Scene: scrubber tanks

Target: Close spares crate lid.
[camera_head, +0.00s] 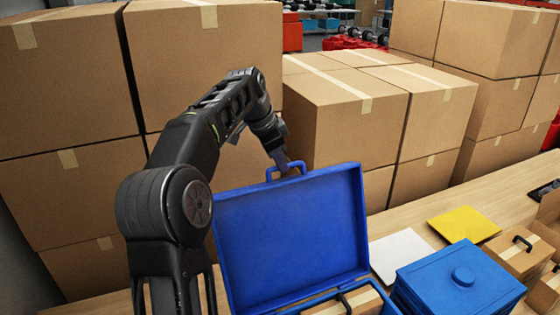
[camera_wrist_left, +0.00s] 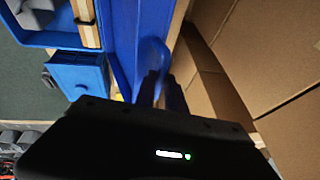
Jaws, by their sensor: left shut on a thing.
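The blue spares crate stands at the bottom of the head view, with its lid (camera_head: 290,240) raised upright, its inner face toward me. A blue handle (camera_head: 271,171) sticks up from the lid's top edge. My left gripper (camera_head: 287,167) reaches over from behind and is shut on this handle. In the left wrist view the gripper fingers (camera_wrist_left: 160,90) close at the blue handle (camera_wrist_left: 152,60) beside the lid (camera_wrist_left: 135,35). A brown case with a dark handle (camera_head: 345,303) lies in the crate's opening. My right gripper is not in view.
Stacked cardboard boxes (camera_head: 345,110) stand close behind the lid and the left arm. A blue lidded box (camera_head: 460,280) stands just right of the crate. A white sheet (camera_head: 402,255), a yellow sheet (camera_head: 463,224) and brown cases (camera_head: 518,252) lie on the wooden bench.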

